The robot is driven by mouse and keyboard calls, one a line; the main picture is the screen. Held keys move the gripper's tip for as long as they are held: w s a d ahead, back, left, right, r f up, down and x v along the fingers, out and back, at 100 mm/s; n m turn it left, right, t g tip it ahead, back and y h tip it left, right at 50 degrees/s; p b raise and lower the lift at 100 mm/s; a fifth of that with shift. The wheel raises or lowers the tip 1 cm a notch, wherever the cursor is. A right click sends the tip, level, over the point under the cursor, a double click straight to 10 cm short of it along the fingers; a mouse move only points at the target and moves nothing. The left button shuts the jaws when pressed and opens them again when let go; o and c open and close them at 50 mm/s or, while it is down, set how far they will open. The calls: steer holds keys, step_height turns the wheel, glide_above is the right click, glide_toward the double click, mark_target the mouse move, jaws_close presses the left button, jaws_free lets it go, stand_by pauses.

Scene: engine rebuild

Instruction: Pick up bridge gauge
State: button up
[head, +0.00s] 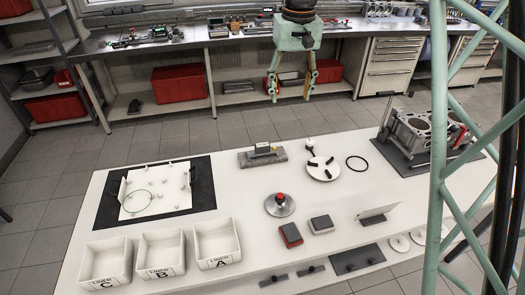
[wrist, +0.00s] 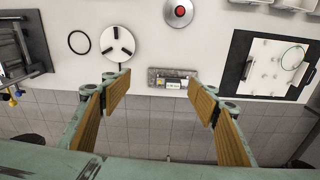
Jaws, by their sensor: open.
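Right of the block are a white disc with black pads (head: 322,168) and a black ring (head: 357,163). An engine block (head: 410,130) stands at the right. A white plate on a black mat (head: 111,210) is at left; labelled bins (head: 217,241) are in front. A workbench (head: 190,41) runs behind.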

steer(key=w+a+f, duration=0.5)
steer(key=w+f, duration=0.2)
steer(key=f, duration=0.2)
steer(key=n+g, duration=0.1)
glide_above(262, 145)
step_height(262, 145, down, 10)
steer(key=shift+p, duration=0.45)
steer(key=shift+d+f+b, duration=0.1)
steer(key=shift+f+b, duration=0.2)
steer(key=shift+f, duration=3.95)
steer(key=shift+w+f, duration=0.1)
steer(key=shift+f, duration=2.5)
steer(key=c, duration=1.2)
